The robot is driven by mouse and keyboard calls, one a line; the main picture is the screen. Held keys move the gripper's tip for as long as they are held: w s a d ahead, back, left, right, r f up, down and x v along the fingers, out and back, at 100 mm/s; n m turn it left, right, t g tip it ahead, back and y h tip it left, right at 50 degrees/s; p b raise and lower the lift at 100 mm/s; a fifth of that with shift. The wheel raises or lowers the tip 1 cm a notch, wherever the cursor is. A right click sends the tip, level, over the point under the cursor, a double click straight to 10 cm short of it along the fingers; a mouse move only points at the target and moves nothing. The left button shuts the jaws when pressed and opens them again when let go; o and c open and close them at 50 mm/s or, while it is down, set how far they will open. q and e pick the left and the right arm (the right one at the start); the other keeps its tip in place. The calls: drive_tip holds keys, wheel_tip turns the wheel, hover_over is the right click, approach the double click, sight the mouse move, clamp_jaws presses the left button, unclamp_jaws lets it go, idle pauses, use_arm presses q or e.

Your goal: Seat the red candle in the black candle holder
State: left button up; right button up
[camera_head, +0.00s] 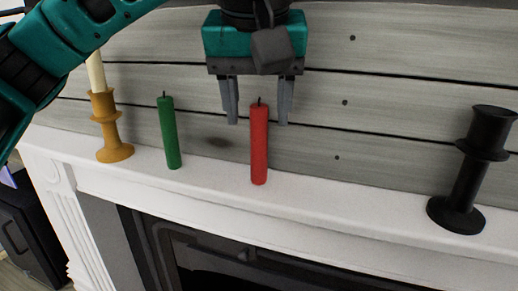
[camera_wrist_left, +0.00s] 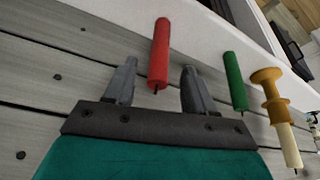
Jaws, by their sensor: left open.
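The red candle (camera_head: 259,146) stands upright on the white mantel, near the middle of the head view. My left gripper (camera_head: 257,122) is open above it, with its two fingers apart and the candle's top showing between them. In the left wrist view the red candle (camera_wrist_left: 159,55) shows between the open fingers (camera_wrist_left: 158,72), with a gap on each side. The black candle holder (camera_head: 466,172) stands on the mantel at the right, and its top looks empty. My right gripper is not in view.
A green candle (camera_head: 169,131) stands left of the red one. A yellow-brown holder (camera_head: 107,127) with a cream candle (camera_head: 96,72) stands farther left. Grey wood planks (camera_head: 400,70) rise behind the mantel (camera_head: 330,203). Bare mantel lies between the red candle and black holder.

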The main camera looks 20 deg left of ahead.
sight(259, 135)
use_arm(q)
drive_tip(key=x, duration=0.5)
drive_tip(key=shift+f, duration=0.25)
drive_tip(key=shift+r, duration=0.1)
clamp_jaws()
